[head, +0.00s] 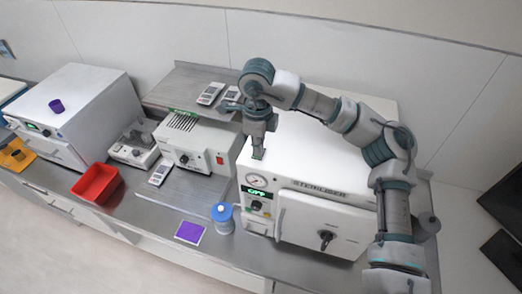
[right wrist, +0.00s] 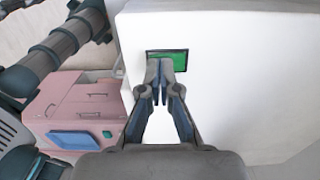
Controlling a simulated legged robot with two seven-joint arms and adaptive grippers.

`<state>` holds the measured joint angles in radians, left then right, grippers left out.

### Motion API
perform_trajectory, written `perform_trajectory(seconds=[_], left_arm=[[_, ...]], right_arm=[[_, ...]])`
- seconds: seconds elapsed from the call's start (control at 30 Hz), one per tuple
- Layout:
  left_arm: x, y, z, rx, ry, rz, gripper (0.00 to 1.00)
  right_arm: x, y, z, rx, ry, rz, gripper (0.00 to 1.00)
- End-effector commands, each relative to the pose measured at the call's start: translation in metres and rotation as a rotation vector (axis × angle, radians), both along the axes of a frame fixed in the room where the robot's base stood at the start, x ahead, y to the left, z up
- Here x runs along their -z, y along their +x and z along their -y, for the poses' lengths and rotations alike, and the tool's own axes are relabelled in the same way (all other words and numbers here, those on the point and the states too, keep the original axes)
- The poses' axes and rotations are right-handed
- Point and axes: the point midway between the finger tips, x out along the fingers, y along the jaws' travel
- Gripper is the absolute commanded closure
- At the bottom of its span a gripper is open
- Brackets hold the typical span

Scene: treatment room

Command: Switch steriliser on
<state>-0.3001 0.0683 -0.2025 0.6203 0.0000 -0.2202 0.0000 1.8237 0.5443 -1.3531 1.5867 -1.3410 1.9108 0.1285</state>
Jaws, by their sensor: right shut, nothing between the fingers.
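The steriliser (head: 335,172) is a white box with its name on the front, standing at the right of the counter in the head view. Its front has a round gauge, a small green-lit display (head: 257,192) that seems to read OFF, and a door with a dark knob. A green switch (right wrist: 180,60) in a dark frame sits on its top; the fingers hide part of it. My right gripper (head: 258,150) points down at this switch, shut and empty. In the right wrist view its fingertips (right wrist: 160,64) overlap the switch; I cannot tell whether they touch it. My left gripper is not in view.
Left of the steriliser stand a white device with a red switch (head: 220,159), a red tray (head: 96,183) and another white box (head: 85,115). A blue-lidded jar (head: 222,215) and a purple pad (head: 189,232) lie near the front edge. A shelf holds small handsets.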

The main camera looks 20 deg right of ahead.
Motion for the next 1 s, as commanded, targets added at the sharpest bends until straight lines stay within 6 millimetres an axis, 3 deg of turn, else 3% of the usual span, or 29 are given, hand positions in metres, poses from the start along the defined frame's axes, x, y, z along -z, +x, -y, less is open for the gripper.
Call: perform_trajectory(seconds=[0.47,1.0], left_arm=[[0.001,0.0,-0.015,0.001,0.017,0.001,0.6],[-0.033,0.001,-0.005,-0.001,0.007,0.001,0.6]], right_arm=[[0.004,0.0,0.007,0.0,0.005,0.0,1.0],[-0.043,0.0,0.002,0.0,0.002,0.0,1.0]])
